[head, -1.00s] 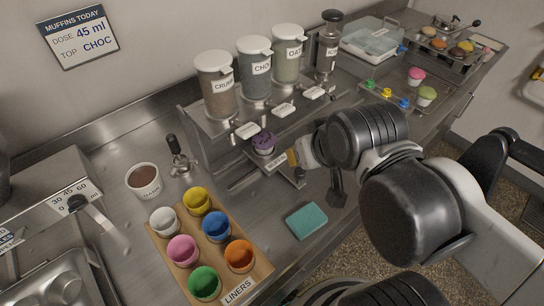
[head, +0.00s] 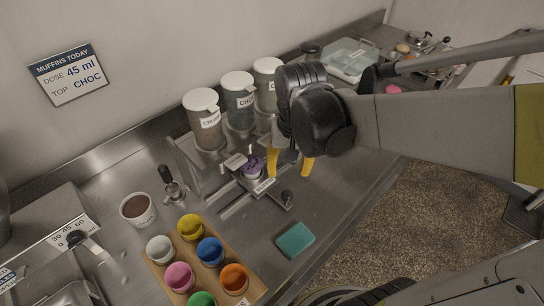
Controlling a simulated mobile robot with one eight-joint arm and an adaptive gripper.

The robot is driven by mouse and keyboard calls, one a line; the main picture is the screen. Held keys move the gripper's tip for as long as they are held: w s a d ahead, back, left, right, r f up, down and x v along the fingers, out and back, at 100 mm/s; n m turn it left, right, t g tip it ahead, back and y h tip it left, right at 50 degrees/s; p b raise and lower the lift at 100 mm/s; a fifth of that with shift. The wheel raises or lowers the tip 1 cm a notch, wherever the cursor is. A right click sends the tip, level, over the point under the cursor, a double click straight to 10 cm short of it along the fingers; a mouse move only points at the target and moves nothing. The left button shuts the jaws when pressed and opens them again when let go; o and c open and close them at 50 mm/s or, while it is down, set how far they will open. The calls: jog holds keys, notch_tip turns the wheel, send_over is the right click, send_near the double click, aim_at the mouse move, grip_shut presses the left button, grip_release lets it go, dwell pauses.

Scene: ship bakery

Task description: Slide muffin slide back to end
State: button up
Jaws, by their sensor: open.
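The muffin slide (head: 264,187) is a small metal carriage with a label on its front, on a rail under the topping dispensers. A muffin in a purple liner (head: 252,168) sits on it. A dark knob (head: 287,197) stands at the right front end of the rail. My gripper (head: 290,170) points down with its two yellow fingers spread, just right of the muffin and above the knob's far side. Nothing shows between the fingers. Whether a finger touches the carriage, I cannot tell. My arm hides the right end of the dispenser shelf.
Dispenser jars (head: 238,101) stand on the shelf behind the slide. A teal sponge (head: 295,240) lies in front. A wooden liner board (head: 220,258) with coloured cups and a brown-filled cup (head: 138,208) are left. Bare counter (head: 345,180) lies right of my gripper.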

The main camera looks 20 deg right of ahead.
aim_at(287, 194)
jog(key=shift+m+g, duration=0.4)
jog(key=shift+g, duration=0.2)
jog(key=f+b, duration=0.1)
jog(key=f, duration=0.3)
jog(key=f+b, duration=0.1)
jog(key=f, duration=0.3)
jog(key=f+b, duration=0.1)
jog(key=f, duration=0.2)
jog(key=shift+w+d+f+b, duration=0.2)
jog(key=shift+w+f+b, duration=0.05)
jog(key=shift+f+b, duration=0.15)
